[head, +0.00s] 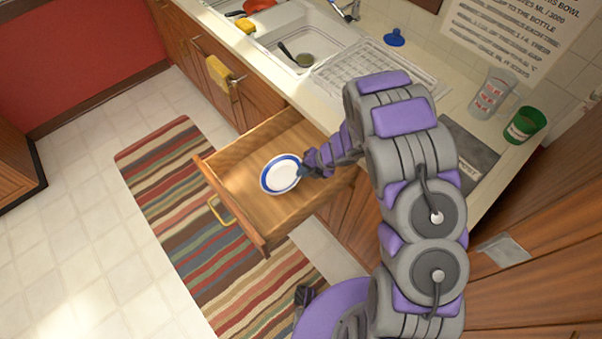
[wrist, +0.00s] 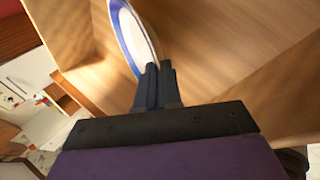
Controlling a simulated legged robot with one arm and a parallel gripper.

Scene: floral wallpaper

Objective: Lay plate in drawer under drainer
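A white plate with a blue rim (head: 281,174) is over the open wooden drawer (head: 235,197), inside its outline in the head view. My gripper (head: 304,170) is at the plate's right edge. In the wrist view my gripper (wrist: 158,72) has its fingers close together on the rim of the plate (wrist: 136,38). The plate looks tilted there, with wooden drawer walls around it. I cannot tell whether the plate touches the drawer bottom. The drawer is pulled out below the counter that bears the drainer (head: 366,62).
A sink (head: 300,47) with a ladle is left of the drainer. A measuring jug (head: 492,93) and a green cup (head: 525,125) stand on the counter at right. A striped rug (head: 190,200) lies on the floor. The drawer's left part is bare.

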